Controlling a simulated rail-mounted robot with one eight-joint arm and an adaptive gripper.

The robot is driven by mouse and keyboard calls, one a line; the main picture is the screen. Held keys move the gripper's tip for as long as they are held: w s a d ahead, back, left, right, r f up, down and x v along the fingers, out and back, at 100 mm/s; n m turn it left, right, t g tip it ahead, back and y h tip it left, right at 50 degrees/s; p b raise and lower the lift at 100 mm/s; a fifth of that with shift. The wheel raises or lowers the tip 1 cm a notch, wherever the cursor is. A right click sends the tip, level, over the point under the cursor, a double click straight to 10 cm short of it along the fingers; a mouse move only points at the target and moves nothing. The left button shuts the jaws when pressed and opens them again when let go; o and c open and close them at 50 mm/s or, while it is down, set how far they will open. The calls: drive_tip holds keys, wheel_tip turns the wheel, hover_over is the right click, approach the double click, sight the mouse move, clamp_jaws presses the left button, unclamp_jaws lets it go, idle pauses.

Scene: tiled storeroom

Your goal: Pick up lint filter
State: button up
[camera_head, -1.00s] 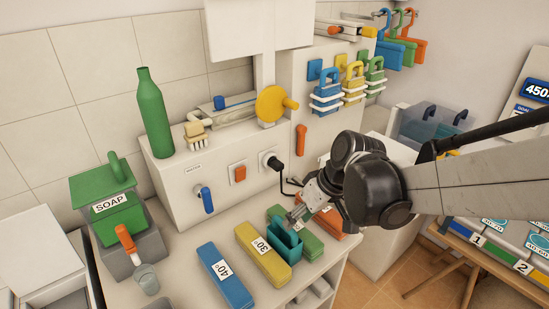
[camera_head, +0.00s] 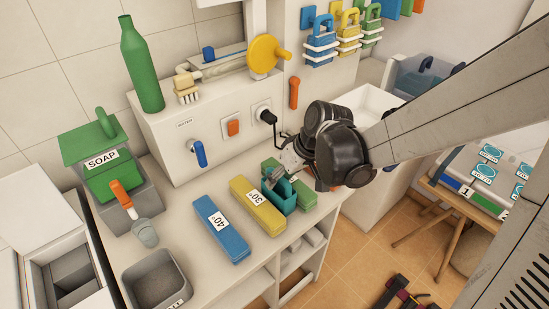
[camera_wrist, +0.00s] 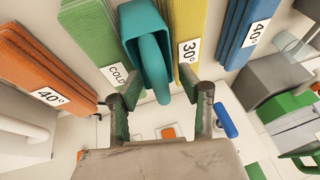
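A teal, cup-like piece with a loop handle, which I take for the lint filter (camera_head: 285,199), stands on the counter between the yellow and green blocks. In the wrist view the lint filter (camera_wrist: 143,38) is close, and its handle points towards my gripper. My gripper (camera_wrist: 153,82) is open, with one finger on each side of the handle and gaps visible. In the head view my gripper (camera_head: 272,174) is just above and behind the filter, partly hidden by my wrist.
A yellow block marked 30° (camera_head: 258,207) and a blue block marked 40° (camera_head: 220,229) lie left of the filter. A green block marked COLD (camera_wrist: 97,38) and an orange block (camera_wrist: 40,75) lie on its other side. A grey bin (camera_head: 157,281) stands front left.

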clamp_jaws()
drive_tip(key=shift+r, duration=0.1)
idle(0.4)
wheel_tip(320, 180, up, 10)
drive_tip(key=shift+f+p, duration=0.1)
drive_tip(key=shift+p, duration=0.3)
drive_tip(key=w+d+r+m+t+h, duration=0.1)
drive_tip(key=w+d+r+m, duration=0.2)
drive_tip(key=w+d+r, duration=0.3)
drive_tip(key=w+d+r+m+t+h, duration=0.1)
drive_tip(key=w+d+r+m, duration=0.2)
drive_tip(key=w+d+r, duration=0.2)
drive_tip(key=d+r, duration=0.3)
drive_tip(key=r, duration=0.2)
drive_tip(key=shift+w+d+r, duration=0.15)
drive_tip(key=shift+w+d, duration=0.25)
